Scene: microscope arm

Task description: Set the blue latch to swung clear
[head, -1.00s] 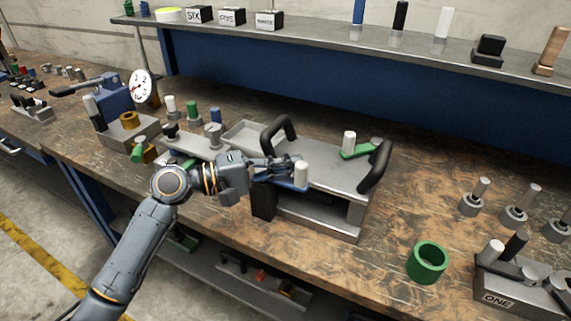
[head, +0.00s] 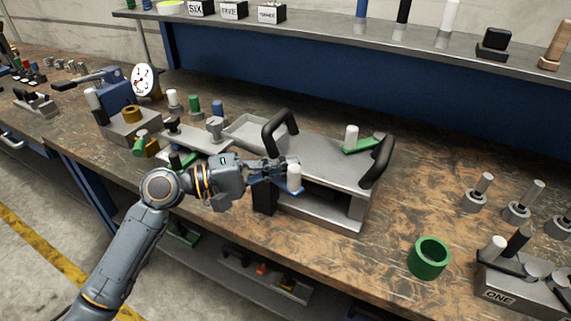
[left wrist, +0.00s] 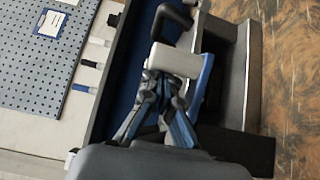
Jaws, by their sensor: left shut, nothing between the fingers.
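The blue latch (head: 290,189) is a flat blue arm with an upright white knob (head: 295,176) at the front left edge of a grey metal fixture (head: 327,158). My left gripper (head: 288,164) is shut and empty, with its fingertips close against the knob's back-left side. In the left wrist view the white knob (left wrist: 176,60) stands just beyond the fingertips (left wrist: 166,84), and the blue arm (left wrist: 205,75) runs beside them. Whether the fingers touch the knob is hard to tell. The latch's pivot end is partly hidden by the gripper. My right gripper is not in view.
The fixture has two black handles (head: 280,132) and a green latch (head: 364,146) with a white knob at the back. A black block (head: 264,198) is at its front left. A green ring (head: 429,258) stands to the right. The bench between is clear.

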